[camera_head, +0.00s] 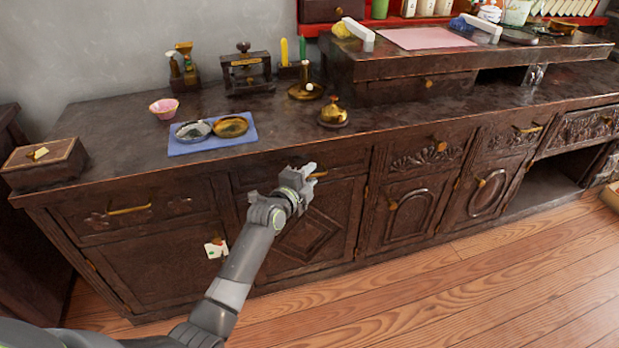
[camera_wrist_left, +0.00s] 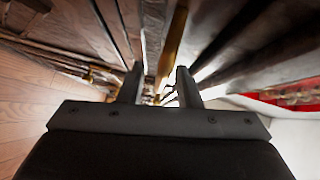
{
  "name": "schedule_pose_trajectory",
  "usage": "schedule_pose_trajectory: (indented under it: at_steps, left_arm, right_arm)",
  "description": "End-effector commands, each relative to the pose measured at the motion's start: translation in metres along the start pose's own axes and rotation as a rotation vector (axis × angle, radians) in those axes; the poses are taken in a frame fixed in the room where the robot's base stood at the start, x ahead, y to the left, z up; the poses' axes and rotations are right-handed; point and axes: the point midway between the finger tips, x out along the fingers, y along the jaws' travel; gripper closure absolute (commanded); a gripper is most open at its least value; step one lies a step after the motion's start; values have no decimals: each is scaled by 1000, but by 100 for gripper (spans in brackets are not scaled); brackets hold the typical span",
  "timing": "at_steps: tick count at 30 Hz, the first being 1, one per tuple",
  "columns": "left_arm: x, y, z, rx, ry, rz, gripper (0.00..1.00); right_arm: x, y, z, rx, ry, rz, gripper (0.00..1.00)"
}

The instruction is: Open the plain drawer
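The plain drawer (camera_head: 347,159) is a dark wooden front without carving, under the counter edge left of the carved drawers. It looks closed. Its brass handle (camera_head: 318,174) shows just right of my left gripper (camera_head: 308,176), which hides part of the drawer front. In the left wrist view, the two fingers of my left gripper (camera_wrist_left: 160,85) stand apart. The brass handle (camera_wrist_left: 173,45) runs lengthwise between and beyond their tips, nearer the right finger. I cannot tell whether a finger touches it. My right gripper is in neither view.
Carved drawers with brass handles (camera_head: 130,209) (camera_head: 527,129) flank this one. A blue mat (camera_head: 190,148) with two dishes and a brass bell (camera_head: 333,115) are on the counter above. A wooden box (camera_head: 45,162) is at the left end. The wooden floor (camera_head: 430,305) in front is clear.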

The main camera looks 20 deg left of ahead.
Motion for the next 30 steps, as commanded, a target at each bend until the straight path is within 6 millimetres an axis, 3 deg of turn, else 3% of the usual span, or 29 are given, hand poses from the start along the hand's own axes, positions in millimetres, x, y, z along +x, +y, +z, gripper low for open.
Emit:
schedule_pose_trajectory:
  at_steps: [11,18,30]
  left_arm:
    - [3,0,0,0,0,0,71]
    - [3,0,0,0,0,0,100]
    - [3,1,0,0,0,1,100]
  right_arm:
    - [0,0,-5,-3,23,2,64]
    - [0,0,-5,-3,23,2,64]
    - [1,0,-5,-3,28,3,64]
